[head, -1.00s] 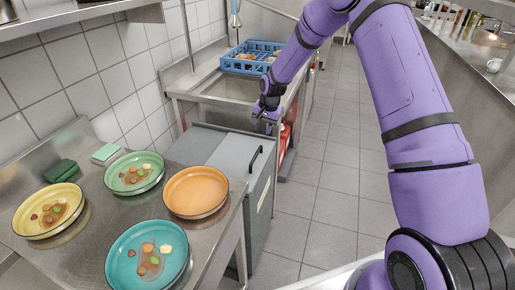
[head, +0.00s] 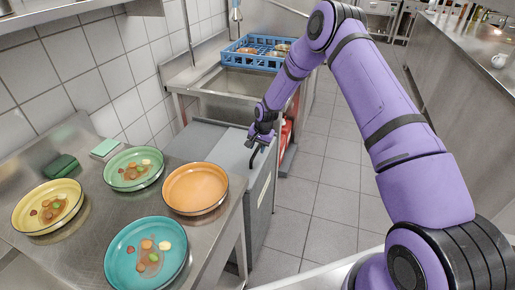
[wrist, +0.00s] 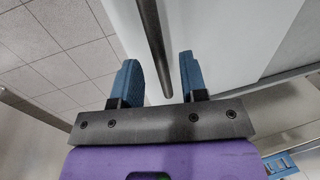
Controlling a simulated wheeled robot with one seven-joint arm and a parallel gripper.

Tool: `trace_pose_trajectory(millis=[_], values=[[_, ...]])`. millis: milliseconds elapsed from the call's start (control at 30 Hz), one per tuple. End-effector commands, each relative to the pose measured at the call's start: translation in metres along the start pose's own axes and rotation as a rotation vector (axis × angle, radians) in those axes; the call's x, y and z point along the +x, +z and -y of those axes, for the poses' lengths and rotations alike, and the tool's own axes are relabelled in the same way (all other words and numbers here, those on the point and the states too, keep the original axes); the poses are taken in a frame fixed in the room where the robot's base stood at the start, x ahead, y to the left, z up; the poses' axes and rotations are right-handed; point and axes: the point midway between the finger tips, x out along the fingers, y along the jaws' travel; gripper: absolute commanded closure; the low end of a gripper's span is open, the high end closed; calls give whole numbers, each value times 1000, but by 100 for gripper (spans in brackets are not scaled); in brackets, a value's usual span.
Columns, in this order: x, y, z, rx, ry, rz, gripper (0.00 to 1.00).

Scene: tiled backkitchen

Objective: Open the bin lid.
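The bin (head: 262,200) is a grey box beside the steel table, and its lid (head: 232,152) lies flat and closed. A black bar handle (head: 254,158) stands on the lid near its right edge. My gripper (head: 259,138) is just over the far end of the handle. In the wrist view the handle (wrist: 152,45) runs between the two blue fingers of my gripper (wrist: 158,64), which are open with gaps on both sides. Part of the handle's far end is hidden by my gripper in the head view.
The steel table (head: 85,225) at left holds several plates with food scraps, an empty orange plate (head: 195,188) and sponges. A sink with a blue rack (head: 243,60) stands behind the bin. A red object (head: 286,133) is beyond the bin. The tiled floor (head: 320,200) at right is clear.

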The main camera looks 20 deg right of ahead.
Motion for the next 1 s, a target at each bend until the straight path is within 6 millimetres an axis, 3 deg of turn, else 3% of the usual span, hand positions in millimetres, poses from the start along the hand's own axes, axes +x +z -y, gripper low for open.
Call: trace_pose_trajectory(millis=[400, 433, 600, 867, 1000], values=[[9, 0, 0, -1, -1, -1, 60], [9, 0, 0, -1, -1, -1, 63], [9, 0, 0, -1, -1, -1, 100], [9, 0, 3, -1, -1, -1, 100], [13, 1, 17, -4, 0, -1, 100]])
